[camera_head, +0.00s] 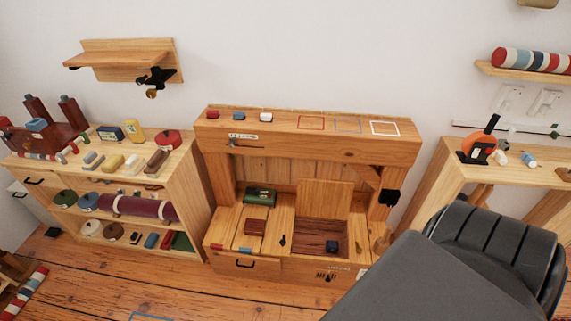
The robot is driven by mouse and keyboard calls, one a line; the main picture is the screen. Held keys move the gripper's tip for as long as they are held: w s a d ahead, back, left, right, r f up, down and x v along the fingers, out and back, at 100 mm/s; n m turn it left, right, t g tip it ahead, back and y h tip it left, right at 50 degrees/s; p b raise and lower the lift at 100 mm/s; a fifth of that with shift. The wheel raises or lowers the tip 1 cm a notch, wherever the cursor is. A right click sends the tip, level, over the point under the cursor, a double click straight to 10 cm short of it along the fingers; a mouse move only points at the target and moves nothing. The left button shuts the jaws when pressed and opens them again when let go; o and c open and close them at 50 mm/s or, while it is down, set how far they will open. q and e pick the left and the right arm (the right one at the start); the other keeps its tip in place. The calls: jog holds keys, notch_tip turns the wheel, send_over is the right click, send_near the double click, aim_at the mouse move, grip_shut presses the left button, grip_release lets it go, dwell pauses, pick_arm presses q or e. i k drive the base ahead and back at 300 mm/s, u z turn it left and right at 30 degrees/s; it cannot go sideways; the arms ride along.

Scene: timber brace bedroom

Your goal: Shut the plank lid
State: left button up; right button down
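The plank lid (325,199) stands raised at the back of a compartment in the middle wooden cabinet (225,146). It is a pale square wooden panel, close to upright. The open compartment (311,236) in front of it shows a reddish-brown plank floor with a small dark blue block (332,247) on it, towards the right. Neither gripper shows in the head view. A large grey and black arm part of mine fills the lower right and hides the floor there.
Left of the compartment lie a green box (260,196) and a dark red block (255,227). A beam with outlined squares (311,123) overhangs the lid. A black fitting (389,197) sits on the cabinet's right post. Shelves (181,185) stand left, a bench (446,165) right.

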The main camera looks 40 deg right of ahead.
aim_at(330, 199)
jog(key=u, duration=0.3)
jog(key=i, duration=1.7)
jog(key=z, duration=0.75)
